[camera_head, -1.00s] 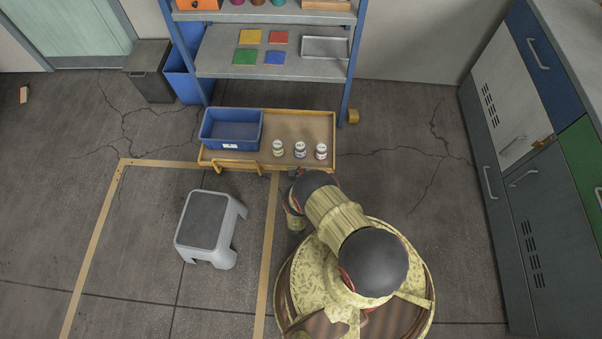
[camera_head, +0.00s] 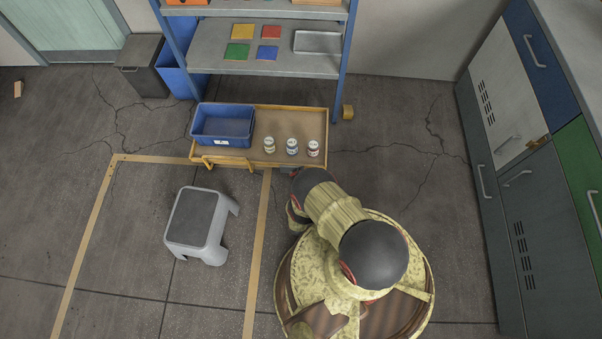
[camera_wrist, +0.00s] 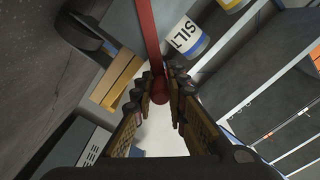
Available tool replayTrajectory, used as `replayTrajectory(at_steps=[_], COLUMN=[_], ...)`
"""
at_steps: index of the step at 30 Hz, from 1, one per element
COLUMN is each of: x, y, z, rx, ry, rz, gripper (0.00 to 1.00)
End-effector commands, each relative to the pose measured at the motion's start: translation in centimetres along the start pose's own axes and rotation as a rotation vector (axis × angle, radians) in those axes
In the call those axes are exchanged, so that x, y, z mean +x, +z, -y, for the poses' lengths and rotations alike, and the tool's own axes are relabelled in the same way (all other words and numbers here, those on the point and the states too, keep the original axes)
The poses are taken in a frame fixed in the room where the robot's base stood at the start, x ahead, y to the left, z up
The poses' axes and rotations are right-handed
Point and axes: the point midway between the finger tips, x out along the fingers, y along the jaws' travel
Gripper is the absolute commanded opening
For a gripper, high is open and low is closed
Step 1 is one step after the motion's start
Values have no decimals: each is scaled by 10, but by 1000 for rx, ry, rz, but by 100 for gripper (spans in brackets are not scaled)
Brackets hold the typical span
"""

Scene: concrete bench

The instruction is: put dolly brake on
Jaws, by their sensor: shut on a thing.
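The dolly (camera_head: 318,130) is a low tan platform with a yellow handle (camera_head: 226,162) at its front left. It stands in front of the shelf. In the wrist view a red lever (camera_wrist: 150,35) runs down from the top edge to a round red knob (camera_wrist: 160,96). My gripper (camera_wrist: 162,82) has its fingers on both sides of the lever's knob end and is shut on it. In the head view my arm covers the gripper, and I cannot make out the lever there.
A grey step stool (camera_head: 198,222) stands to the left. Cabinets (camera_head: 500,185) line the right side. Open floor lies between.

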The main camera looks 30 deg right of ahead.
Motion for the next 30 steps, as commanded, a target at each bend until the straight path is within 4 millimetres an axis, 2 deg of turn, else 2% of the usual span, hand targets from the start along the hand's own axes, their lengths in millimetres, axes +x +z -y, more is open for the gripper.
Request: replayTrajectory(at_steps=[12,13,21,23,30], x=[1,1,0,0,0], y=[-2,-2,-1,-1,-1], z=[0,0,0,0,0], rx=[9,9,8,8,7], ry=[-2,-2,-1,-1,-1], rz=[-5,-5,-3,-3,-2], gripper=[0,15,30,33,34])
